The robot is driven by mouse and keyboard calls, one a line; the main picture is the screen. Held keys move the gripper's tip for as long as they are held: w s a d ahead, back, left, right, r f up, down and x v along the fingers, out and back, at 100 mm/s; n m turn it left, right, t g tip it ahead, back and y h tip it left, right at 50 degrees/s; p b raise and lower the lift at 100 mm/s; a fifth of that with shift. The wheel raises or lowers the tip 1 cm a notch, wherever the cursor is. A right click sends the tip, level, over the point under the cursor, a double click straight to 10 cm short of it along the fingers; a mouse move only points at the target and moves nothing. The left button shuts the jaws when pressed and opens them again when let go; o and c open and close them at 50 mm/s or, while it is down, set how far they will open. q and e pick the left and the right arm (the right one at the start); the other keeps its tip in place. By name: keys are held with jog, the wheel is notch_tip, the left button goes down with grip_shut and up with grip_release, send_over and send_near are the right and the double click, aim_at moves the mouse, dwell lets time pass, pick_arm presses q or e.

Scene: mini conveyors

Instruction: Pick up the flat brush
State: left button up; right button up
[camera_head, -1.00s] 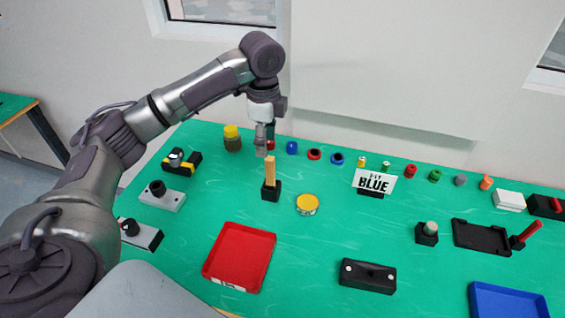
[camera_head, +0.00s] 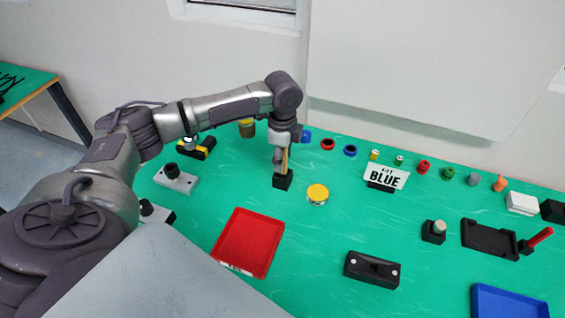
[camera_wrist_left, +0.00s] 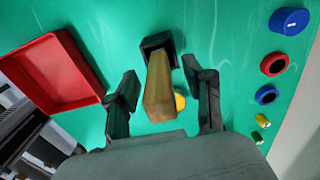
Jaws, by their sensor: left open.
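The flat brush (camera_wrist_left: 158,88) has a wooden handle and stands upright in a small black holder (camera_head: 283,181) on the green table. In the head view its handle is partly hidden by my left gripper (camera_head: 280,162), which points down around it. In the left wrist view the brush is between the two open fingers of my left gripper (camera_wrist_left: 163,98), with a visible gap on each side. The black holder also shows in the left wrist view (camera_wrist_left: 157,40). My right gripper is not in view.
A red tray (camera_head: 248,243) lies in front of the holder, and a yellow-topped tin (camera_head: 317,194) stands just right of it. A sign reading BLUE (camera_head: 386,177) and several small coloured parts line the back. The table centre (camera_head: 350,225) is clear.

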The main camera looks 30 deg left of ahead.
pick_arm(q)
notch_tip(320, 180, down, 2)
jog(key=shift+f, duration=0.3)
jog(key=shift+c, duration=1)
grip_shut()
jog(key=shift+r, duration=0.1)
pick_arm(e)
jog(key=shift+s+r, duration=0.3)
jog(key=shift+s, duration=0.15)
pick_arm(q)
jog(key=shift+r, duration=0.45)
jog(key=r, duration=0.1)
jog(key=r+b, duration=0.1)
jog(key=r, duration=0.1)
jog(key=shift+w+d+r, duration=0.15)
jog(key=shift+d, duration=0.25)
jog(key=w+d+r+b, duration=0.2)
jog(key=d+r, duration=0.4)
jog(key=d, duration=0.4)
jog(key=shift+w+d+r+b, duration=0.25)
jog(key=shift+w+r+b, duration=0.15)
jog(key=shift+w, duration=0.15)
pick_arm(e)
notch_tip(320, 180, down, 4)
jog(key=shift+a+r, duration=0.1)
